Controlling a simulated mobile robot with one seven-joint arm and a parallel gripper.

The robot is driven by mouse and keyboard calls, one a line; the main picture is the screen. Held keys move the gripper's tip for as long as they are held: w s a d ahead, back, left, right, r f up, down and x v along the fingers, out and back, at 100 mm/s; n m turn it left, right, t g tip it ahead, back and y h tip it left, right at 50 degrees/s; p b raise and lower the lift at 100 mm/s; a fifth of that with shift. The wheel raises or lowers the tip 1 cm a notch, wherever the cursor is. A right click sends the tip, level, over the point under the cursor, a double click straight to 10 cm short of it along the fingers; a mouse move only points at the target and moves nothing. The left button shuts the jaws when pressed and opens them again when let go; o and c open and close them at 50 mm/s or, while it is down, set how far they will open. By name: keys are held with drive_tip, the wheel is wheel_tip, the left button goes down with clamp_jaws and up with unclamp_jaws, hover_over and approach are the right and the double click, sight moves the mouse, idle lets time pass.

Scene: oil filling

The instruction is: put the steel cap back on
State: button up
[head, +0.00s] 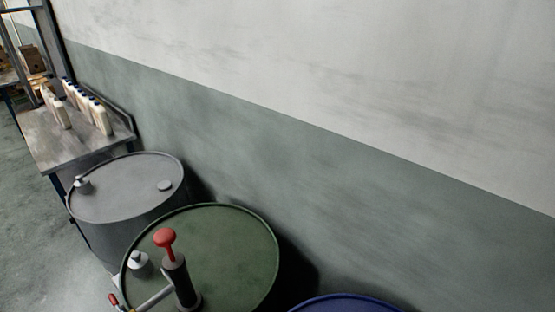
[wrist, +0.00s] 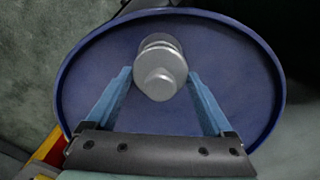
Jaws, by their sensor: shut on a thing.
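The steel cap (wrist: 160,72) shows in the wrist view as a shiny grey stepped cylinder. My gripper (wrist: 158,74) is shut on it, with one blue finger at each side. The cap is in front of the blue drum's top (wrist: 95,75), near the far rim in that view. A wider round metal part shows just behind the cap; I cannot tell whether the cap touches it or is seated. In the head view only a sliver of the blue drum (head: 345,303) shows at the bottom edge, and my gripper and the cap are out of frame.
A green drum (head: 240,245) with a red-knobbed hand pump (head: 178,275) stands left of the blue drum. Beyond it are a grey drum (head: 125,190) and a bench (head: 65,148) with several white bottles (head: 100,117). A wall (head: 350,190) runs behind the drums.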

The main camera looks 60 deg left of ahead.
drive_tip(key=shift+f, duration=0.25)
drive_tip(key=shift+f+b, duration=0.85)
drive_tip(key=shift+f, duration=0.1)
drive_tip(key=o, duration=1.2)
drive_tip(key=shift+o, duration=0.2)
wheel_tip(320, 180, up, 13)
drive_tip(key=shift+b, duration=0.7)
